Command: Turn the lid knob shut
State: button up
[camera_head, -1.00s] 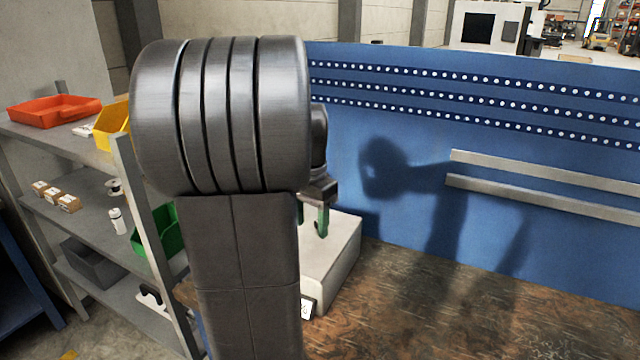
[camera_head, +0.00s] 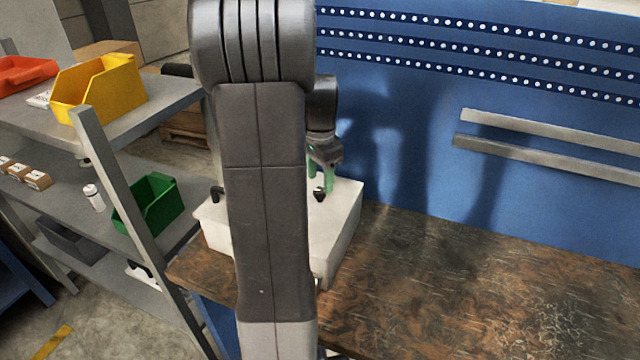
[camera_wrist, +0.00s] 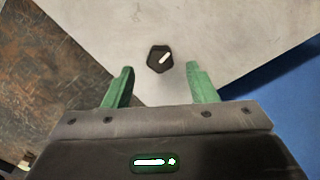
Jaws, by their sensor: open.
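The lid knob (camera_wrist: 160,59) is small and black with a white mark that slants up to the right in the wrist view. It sits on the top of a pale box (camera_wrist: 220,35), and in the head view it shows as a dark spot (camera_head: 320,194) on the box (camera_head: 345,225). My gripper (camera_wrist: 160,85) has two green fingers, spread open and empty. In the wrist view the knob lies just beyond the fingertips, roughly centred between them. In the head view my gripper (camera_head: 320,185) is over the box top. My arm hides the middle of the box.
The box stands on a worn brown workbench (camera_head: 450,280) before a blue perforated panel (camera_head: 400,130) with two grey rails. The bench to the right is clear. A grey shelf at left holds a yellow bin (camera_head: 98,88) and a green bin (camera_head: 150,203).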

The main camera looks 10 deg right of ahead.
aim_at(320, 190)
jog(key=shift+f, duration=1.6)
jog(key=c, duration=1)
